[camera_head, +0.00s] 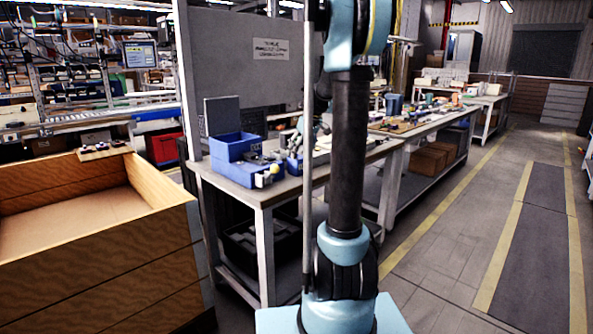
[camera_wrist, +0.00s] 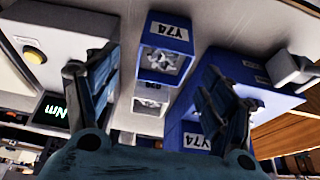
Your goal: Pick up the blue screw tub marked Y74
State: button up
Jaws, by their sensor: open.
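A small blue tub (camera_wrist: 168,31) with a white Y74 label, upside down in the wrist view, holds small pale metal pieces. My gripper (camera_wrist: 161,63) is open, with one finger on each side of the tub in the picture. The fingers appear empty, and I cannot tell how far the tub is from them. A larger blue bin (camera_wrist: 196,141) also has a Y74 label and is partly covered by the right finger. In the head view, my arm hides part of the bench, and I cannot make out the gripper clearly.
Another small tub (camera_wrist: 153,84) sits beside the Y74 tub. A device (camera_wrist: 55,110) with a green Nm display is at left. In the head view, the workbench (camera_head: 262,195) carries blue bins (camera_head: 236,146). A wooden crate (camera_head: 100,265) stands left; the aisle floor (camera_head: 450,240) is clear.

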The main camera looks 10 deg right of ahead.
aim_at(297, 165)
jog(key=shift+x, duration=2.55)
jog(key=shift+s+a, duration=0.1)
jog(key=shift+s, duration=0.05)
jog(key=c, duration=1.3)
